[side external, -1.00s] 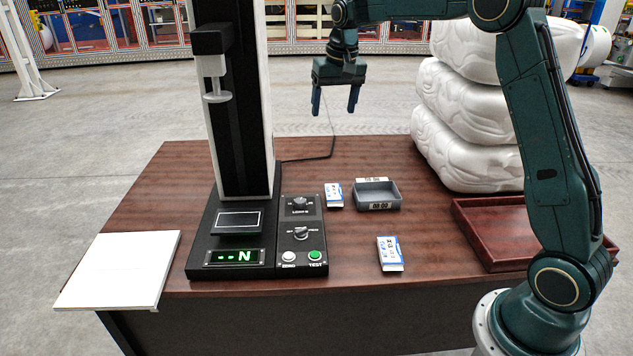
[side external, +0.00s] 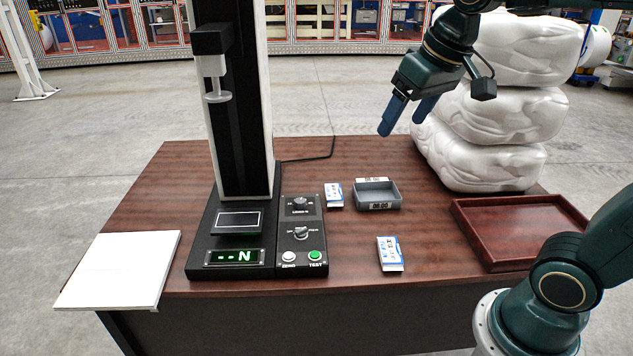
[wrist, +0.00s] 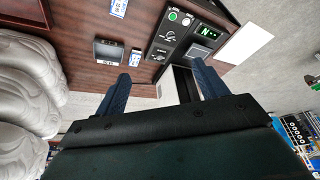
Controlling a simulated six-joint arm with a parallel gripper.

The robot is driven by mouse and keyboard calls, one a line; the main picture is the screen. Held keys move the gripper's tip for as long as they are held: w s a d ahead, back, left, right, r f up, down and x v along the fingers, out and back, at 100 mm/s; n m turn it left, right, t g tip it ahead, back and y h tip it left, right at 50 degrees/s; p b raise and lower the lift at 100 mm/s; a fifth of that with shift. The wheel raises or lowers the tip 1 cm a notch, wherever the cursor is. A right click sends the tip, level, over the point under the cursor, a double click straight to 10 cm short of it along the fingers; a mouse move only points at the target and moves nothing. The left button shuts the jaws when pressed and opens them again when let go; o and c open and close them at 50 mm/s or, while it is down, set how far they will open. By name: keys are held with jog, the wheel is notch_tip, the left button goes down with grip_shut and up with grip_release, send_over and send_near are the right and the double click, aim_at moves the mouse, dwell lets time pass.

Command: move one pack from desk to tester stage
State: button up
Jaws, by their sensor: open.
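Two small white-and-blue packs lie on the brown desk (side external: 150,215). The nearer pack (side external: 390,254) lies right of the tester's control panel; the farther pack (side external: 334,195) lies between the panel and a grey bin. The tester stage (side external: 238,219) is a small dark plate with a light outline, low on the tester's front, with nothing on it. My gripper (side external: 405,117) is open and empty, high above the desk's back right. In the wrist view my gripper (wrist: 160,92) shows two spread blue fingers, with the packs (wrist: 118,7) and the stage (wrist: 199,51) beyond.
The tester column (side external: 240,100) stands tall behind the stage, with a round press head (side external: 217,97) above it. A grey bin (side external: 377,194) and a red-brown tray (side external: 515,230) sit to the right. White stacked bags (side external: 490,110) rise behind. A white board (side external: 118,270) lies at left.

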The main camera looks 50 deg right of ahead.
jog(key=s+a+f+n+t, duration=0.1)
jog(key=s+f, duration=0.3)
jog(key=s, duration=0.6)
jog(key=shift+s+a+f+n, duration=0.2)
jog(key=shift+a+f+n, duration=0.1)
jog(key=shift+a, duration=0.35)
jog(key=shift+o, duration=0.2)
jog(key=shift+s+f, duration=0.35)
jog(key=shift+s, duration=0.1)
jog(key=shift+o, duration=0.3)
jog(key=shift+w, duration=0.1)
